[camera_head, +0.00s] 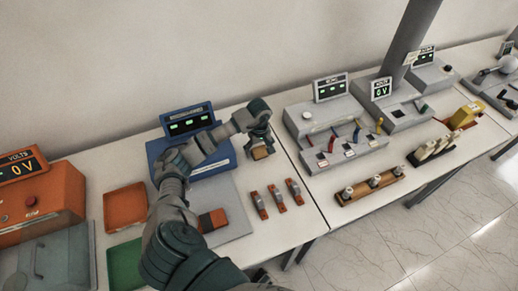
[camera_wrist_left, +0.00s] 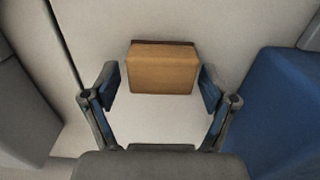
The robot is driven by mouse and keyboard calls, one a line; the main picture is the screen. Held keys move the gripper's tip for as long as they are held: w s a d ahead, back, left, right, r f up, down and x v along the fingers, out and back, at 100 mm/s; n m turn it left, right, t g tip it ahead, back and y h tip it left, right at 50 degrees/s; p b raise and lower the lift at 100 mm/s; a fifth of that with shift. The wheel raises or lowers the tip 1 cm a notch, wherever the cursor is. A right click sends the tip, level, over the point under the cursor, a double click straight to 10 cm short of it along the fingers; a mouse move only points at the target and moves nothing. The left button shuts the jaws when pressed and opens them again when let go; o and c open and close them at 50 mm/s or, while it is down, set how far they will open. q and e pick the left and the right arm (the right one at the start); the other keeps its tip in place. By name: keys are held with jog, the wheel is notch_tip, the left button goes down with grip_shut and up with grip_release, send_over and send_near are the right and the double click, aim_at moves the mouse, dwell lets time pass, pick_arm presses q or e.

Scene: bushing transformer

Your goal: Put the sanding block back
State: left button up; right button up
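The sanding block is likely the tan block (camera_head: 261,151) with a dark reddish-brown edge, resting on the white table to the right of the blue meter unit. It also shows in the left wrist view (camera_wrist_left: 163,70). My left gripper (camera_head: 259,140) is above it, fingers pointing down. In the left wrist view the fingers (camera_wrist_left: 161,86) are spread on either side of the block, with narrow gaps between, so it appears open and not clamped. A second orange and dark-brown block (camera_head: 212,220) lies on the grey mat (camera_head: 234,213). My right gripper is not in view.
The blue meter unit (camera_head: 187,125) stands left of the gripper. Several small copper-ended parts (camera_head: 277,197) lie in front of the block. An orange tray (camera_head: 125,206), a green tray (camera_head: 124,265) and an orange volts unit (camera_head: 40,205) are at left. A second table holds grey instruments (camera_head: 335,130).

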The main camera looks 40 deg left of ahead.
aim_at(259, 148)
pick_arm(q)
jog(key=shift+d+r, duration=0.1)
jog(key=shift+d, duration=0.05)
notch_tip(259, 148, up, 12)
dwell(0.5)
dwell(0.5)
